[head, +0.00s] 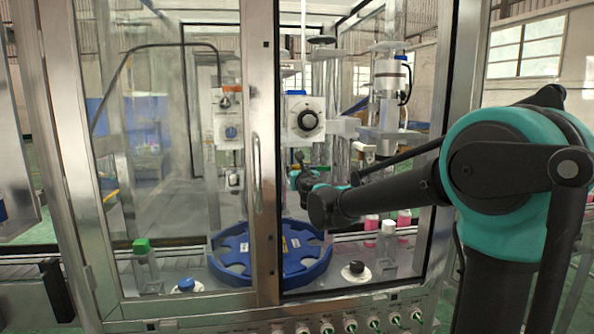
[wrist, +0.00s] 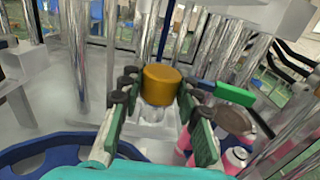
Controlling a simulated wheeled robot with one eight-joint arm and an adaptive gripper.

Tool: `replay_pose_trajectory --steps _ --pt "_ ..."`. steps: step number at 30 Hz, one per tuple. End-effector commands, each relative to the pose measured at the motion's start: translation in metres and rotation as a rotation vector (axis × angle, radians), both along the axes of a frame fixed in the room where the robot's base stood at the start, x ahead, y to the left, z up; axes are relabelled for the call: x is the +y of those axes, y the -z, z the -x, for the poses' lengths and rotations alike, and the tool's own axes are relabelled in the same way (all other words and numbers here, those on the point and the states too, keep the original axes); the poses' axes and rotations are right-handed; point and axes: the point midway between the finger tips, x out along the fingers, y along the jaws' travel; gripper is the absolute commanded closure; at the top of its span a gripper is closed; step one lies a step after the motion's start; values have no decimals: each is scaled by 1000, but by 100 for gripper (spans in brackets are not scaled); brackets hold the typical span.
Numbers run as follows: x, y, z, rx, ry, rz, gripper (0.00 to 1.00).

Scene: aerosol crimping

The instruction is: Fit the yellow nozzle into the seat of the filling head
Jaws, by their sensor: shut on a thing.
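The yellow nozzle (wrist: 161,84) shows in the wrist view as a short orange-yellow cylinder between the fingers of my gripper (wrist: 157,97). The gripper is shut on it and holds it upright. In the head view my gripper (head: 303,172) is inside the machine, in front of the metal columns; the nozzle cannot be made out there. A white head unit with a round dial (head: 306,121) hangs above the gripper, and another white and metal head (head: 390,75) stands to the right. I cannot tell which is the filling head, and its seat is not clearly visible.
A blue star wheel (head: 232,268) lies below the gripper. Pink bottles (head: 371,228) stand to the right on the conveyor. A green-ended lever (wrist: 235,94) is close to the right finger. The door frame (head: 262,150) stands left of my arm.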

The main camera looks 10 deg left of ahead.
Motion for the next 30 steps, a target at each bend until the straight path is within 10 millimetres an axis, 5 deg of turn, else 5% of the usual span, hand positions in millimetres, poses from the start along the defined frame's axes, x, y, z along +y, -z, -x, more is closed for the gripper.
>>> replay_pose_trajectory --steps 30 --pt "0 19 0 0 0 0 100"
